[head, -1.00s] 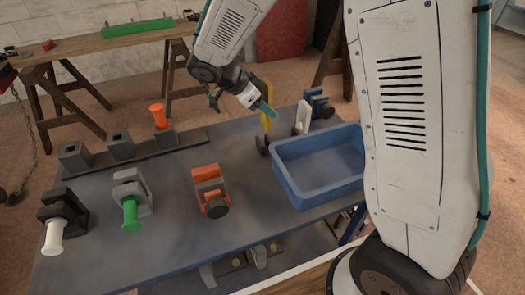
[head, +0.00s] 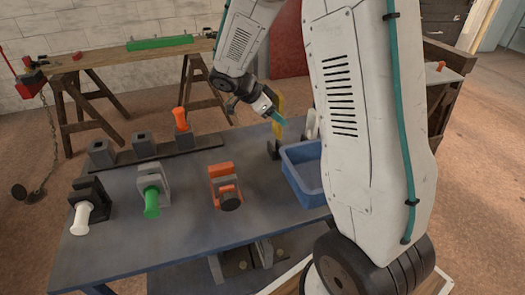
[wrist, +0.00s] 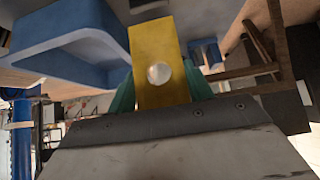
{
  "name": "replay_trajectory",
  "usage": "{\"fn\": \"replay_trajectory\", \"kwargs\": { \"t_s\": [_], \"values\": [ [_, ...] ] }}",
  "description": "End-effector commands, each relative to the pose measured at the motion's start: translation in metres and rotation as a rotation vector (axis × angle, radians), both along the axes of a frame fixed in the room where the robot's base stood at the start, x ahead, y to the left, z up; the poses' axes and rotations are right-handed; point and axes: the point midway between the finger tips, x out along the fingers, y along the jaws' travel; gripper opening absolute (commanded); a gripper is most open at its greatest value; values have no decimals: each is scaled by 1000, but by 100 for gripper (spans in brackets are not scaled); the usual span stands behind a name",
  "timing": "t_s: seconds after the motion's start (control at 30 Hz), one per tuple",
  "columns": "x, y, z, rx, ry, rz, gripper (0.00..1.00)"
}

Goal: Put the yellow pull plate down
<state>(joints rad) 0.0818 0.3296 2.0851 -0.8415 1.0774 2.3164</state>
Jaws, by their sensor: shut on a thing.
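My gripper (head: 277,117) has teal fingertips and is shut on the yellow pull plate (head: 279,102). In the wrist view the plate (wrist: 156,40) stands between the teal fingers, with a round pale hole in its face. In the head view the plate is upright above the back right part of the blue bench, just behind and left of the blue bin. A small black holder (head: 273,149) is just below it. I cannot tell whether the plate's lower end touches the holder or the bench.
The blue bin (head: 296,178) is partly hidden by my arm. An orange clamp (head: 224,186), a grey clamp with a green handle (head: 151,188) and a black clamp with a white handle (head: 88,207) stand along the front. A dark rail (head: 163,154) runs behind, bearing grey blocks and an orange peg (head: 180,118).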

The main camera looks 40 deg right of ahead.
Motion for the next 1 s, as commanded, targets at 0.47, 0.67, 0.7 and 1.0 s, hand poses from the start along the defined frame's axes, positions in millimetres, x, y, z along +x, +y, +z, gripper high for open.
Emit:
{"fn": "replay_trajectory", "kwargs": {
  "t_s": [0.47, 0.67, 0.7, 1.0],
  "values": [
    [0, 1, -61, 2, 4, 3, 10],
    [0, 1, -85, 2, 2, 4, 10],
    [0, 1, -86, 1, 1, 3, 10],
    [0, 1, -88, 1, 2, 4, 10]
  ]
}}
